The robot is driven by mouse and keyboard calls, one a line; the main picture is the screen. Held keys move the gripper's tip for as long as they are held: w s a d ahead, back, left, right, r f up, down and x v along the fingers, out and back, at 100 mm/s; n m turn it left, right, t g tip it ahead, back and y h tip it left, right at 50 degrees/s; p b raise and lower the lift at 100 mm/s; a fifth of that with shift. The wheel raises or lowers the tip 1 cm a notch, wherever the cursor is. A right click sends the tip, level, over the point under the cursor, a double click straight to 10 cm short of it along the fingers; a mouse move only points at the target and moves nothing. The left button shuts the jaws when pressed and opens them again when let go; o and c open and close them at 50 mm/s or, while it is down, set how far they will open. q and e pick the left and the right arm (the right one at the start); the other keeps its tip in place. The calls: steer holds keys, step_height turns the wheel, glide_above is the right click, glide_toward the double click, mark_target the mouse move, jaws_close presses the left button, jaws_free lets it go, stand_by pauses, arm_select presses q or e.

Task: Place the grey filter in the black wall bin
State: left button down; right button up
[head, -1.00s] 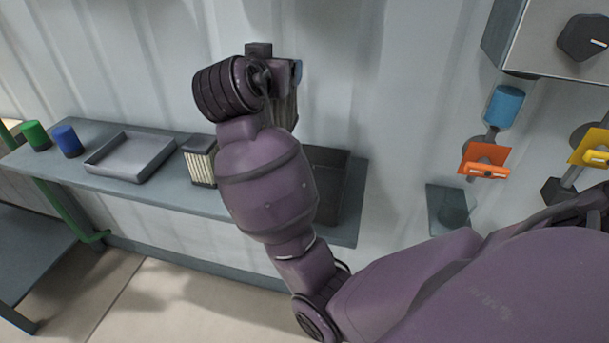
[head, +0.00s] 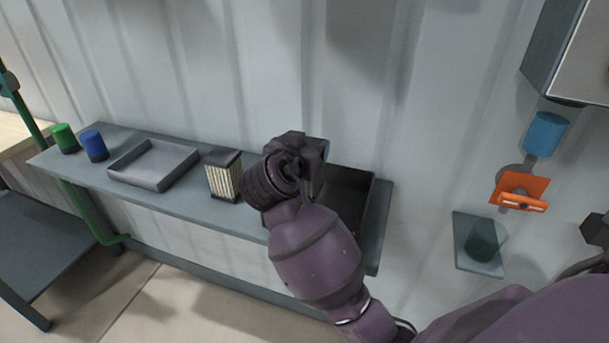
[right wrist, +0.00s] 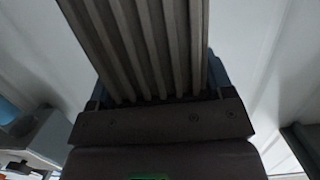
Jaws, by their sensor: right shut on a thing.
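The grey filter (right wrist: 145,45) fills the top of the right wrist view, its pleats running up from the jaws. My right gripper (head: 308,152) is shut on it. In the head view the gripper is just above the left rear part of the black bin, and the filter is mostly hidden behind the wrist. The black bin (head: 368,205) stands on the grey wall shelf, open at the top, its left side covered by my arm. I cannot tell whether the filter reaches inside the bin. My left gripper is not in view.
A cream pleated filter with a dark frame (head: 224,178) stands left of the bin. Further left on the shelf (head: 185,205) are an empty grey tray (head: 150,182), a blue cylinder (head: 94,147) and a green one (head: 64,139). Orange wall fixture (head: 522,190) is at the right.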

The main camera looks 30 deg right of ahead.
mark_target(312, 190)
step_height(312, 190, down, 6)
steer(key=shift+r, duration=0.15)
steer(key=shift+f, duration=0.5)
steer(key=shift+f+b, duration=0.15)
steer(key=shift+b, duration=0.15)
steer(key=o, duration=1.3)
steer(key=shift+c, duration=0.2)
